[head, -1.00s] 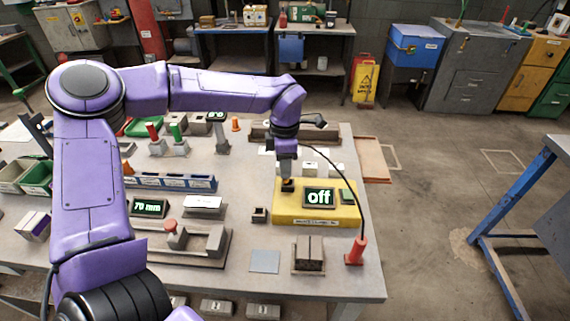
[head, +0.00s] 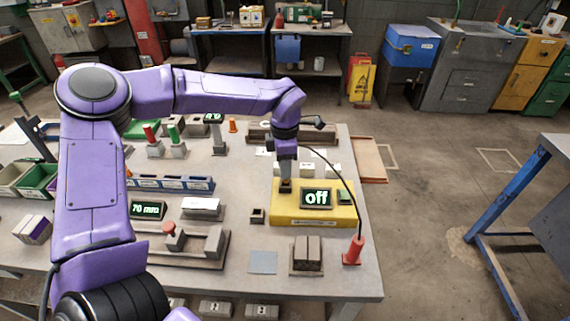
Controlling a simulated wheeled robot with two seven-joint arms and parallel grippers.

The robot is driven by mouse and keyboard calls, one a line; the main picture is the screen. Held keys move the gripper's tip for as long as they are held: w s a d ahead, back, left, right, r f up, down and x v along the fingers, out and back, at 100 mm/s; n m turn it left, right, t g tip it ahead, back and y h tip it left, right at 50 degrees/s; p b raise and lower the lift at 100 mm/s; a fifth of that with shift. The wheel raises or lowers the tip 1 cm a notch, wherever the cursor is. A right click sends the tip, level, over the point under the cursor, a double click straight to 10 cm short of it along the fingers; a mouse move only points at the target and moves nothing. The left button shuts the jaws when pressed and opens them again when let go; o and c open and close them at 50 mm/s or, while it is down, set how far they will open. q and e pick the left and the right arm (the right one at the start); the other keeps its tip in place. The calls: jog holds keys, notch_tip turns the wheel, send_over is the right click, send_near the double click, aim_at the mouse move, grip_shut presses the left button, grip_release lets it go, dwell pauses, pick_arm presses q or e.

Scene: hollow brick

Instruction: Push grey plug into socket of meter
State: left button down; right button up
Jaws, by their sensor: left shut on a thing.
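The yellow meter (head: 323,217) sits on the table at the right, with a dark display (head: 317,198) that reads "off". My left gripper (head: 285,180) points straight down over the left end of the meter. It is shut on the grey plug, which is small and mostly hidden by the fingers. The plug is at the meter's left end, where the socket is hidden; I cannot tell whether the plug is inside it. My right gripper is not in view.
Green and red-handled posts (head: 175,142) stand at the back left.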

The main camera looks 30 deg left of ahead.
pick_arm(q)
jog(key=shift+f+b, duration=0.4)
jog(key=shift+f, duration=0.85)
dwell(0.6)
jog(key=c, duration=0.8)
grip_release()
notch_tip(320, 180, up, 10)
jog(key=shift+s+b, duration=0.1)
jog(key=shift+b, duration=0.55)
jog(key=shift+r, duration=0.25)
